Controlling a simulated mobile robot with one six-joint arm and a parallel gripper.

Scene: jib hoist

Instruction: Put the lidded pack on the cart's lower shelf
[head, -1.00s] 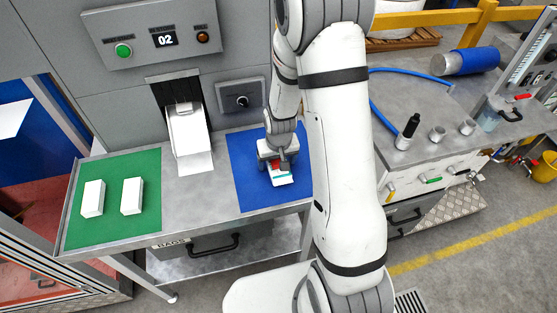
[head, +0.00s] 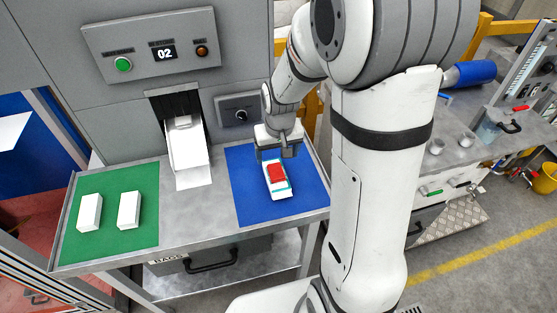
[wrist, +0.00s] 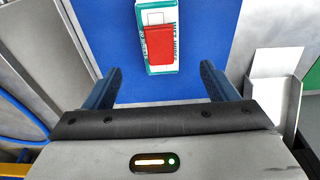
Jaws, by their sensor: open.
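A white and teal pack with a red piece on top (head: 277,173) lies on the blue mat (head: 308,197). I cannot tell whether the red piece is a lid. In the wrist view the pack (wrist: 155,15) lies past my fingertips, between their lines. My gripper (head: 279,153) is open and empty, apart from the pack at its far end. In the wrist view both fingers of my gripper (wrist: 160,82) show spread over bare blue mat. I cannot make out a cart for certain; a lower shelf (head: 215,288) shows under the bench.
Two white boxes (head: 108,211) stand on a green mat (head: 80,245) at the left. A white chute (head: 187,150) comes down between the mats. A drawer marked BAGS (head: 210,258) hangs under the bench (head: 190,225). A grey side bench with fittings stands at the right.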

